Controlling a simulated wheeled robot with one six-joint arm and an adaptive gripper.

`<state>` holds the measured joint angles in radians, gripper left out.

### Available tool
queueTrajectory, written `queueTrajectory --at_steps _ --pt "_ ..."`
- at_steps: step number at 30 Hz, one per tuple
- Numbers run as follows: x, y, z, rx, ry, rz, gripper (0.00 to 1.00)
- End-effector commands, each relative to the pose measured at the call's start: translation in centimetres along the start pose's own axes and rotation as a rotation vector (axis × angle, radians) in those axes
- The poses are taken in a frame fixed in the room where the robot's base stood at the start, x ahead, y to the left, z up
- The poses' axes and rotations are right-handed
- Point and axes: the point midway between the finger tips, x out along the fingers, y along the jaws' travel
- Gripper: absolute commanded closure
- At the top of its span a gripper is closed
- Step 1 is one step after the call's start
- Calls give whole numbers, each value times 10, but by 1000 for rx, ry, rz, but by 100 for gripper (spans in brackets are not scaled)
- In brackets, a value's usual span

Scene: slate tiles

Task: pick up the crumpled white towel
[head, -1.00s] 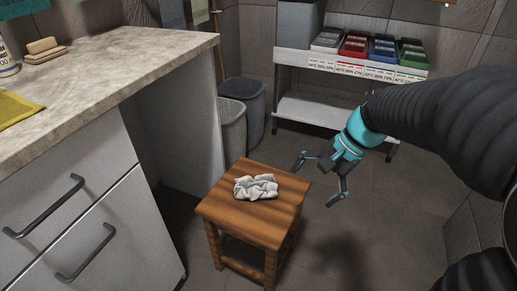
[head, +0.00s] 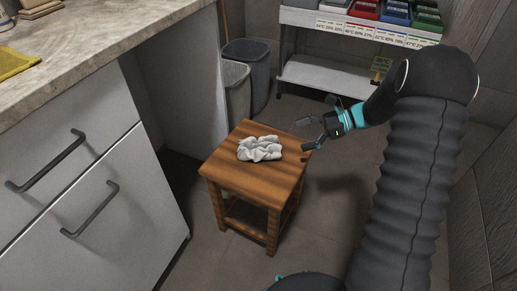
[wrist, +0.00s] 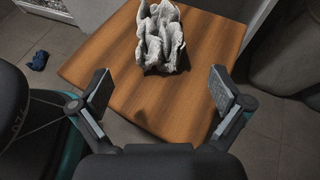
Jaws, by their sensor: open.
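The crumpled white towel (head: 260,149) lies in a heap on top of a small wooden stool (head: 230,167). My gripper (head: 306,134) is open and empty, above and just right of the stool's edge in the head view, apart from the towel. In the wrist view the towel (wrist: 161,38) sits at the top middle, beyond the two spread fingers of my gripper (wrist: 162,92). The stool top (wrist: 118,62) fills the space between and behind the fingers.
A counter with drawers (head: 90,170) stands to the left. Two grey bins (head: 245,70) and a shelf unit with coloured boxes (head: 330,75) are behind the stool. A dark blue crumpled item (wrist: 39,61) lies on the floor. Floor right of the stool is clear.

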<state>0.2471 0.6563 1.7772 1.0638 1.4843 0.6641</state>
Motion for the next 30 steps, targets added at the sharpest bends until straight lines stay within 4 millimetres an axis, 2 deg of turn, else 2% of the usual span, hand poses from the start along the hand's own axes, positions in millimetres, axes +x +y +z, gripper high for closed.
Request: queueTrajectory --at_steps 10,22,30 --pt "62 1 0 -1 2 4 0" --pt "88 2 0 -3 2 3 0" --pt "124 3 0 -3 2 4 0"
